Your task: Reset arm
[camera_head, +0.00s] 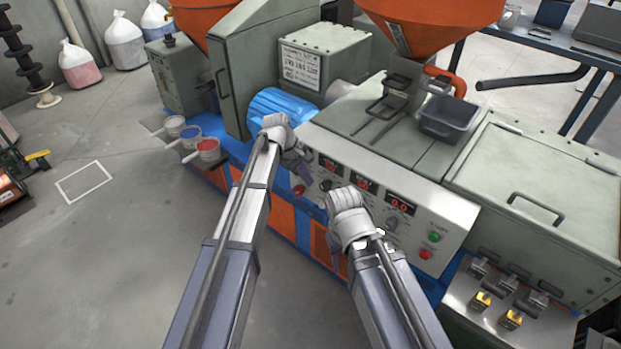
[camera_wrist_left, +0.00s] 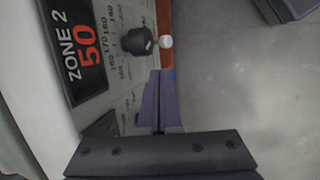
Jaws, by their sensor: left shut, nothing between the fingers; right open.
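My left gripper (camera_head: 302,172) is in front of the left part of the machine's control panel (camera_head: 440,205). In the left wrist view its two purple fingers (camera_wrist_left: 160,100) are together with nothing between them. Beyond their tips there are a black knob (camera_wrist_left: 138,42) and a small white knob or button (camera_wrist_left: 166,42); I see no clear contact. A red "50" display marked ZONE 2 (camera_wrist_left: 85,48) is at the left there. My right gripper (camera_head: 346,200) is lower, in front of the middle of the panel. It is open, and its fingertips are mostly hidden behind the wrist.
The green machine with orange hoppers (camera_head: 430,22) fills the back. A green button (camera_head: 435,237) and a red button (camera_head: 425,254) are on the panel's right. Small cups of coloured material (camera_head: 207,148) stand on the blue base at left. Open floor (camera_head: 110,240) lies left.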

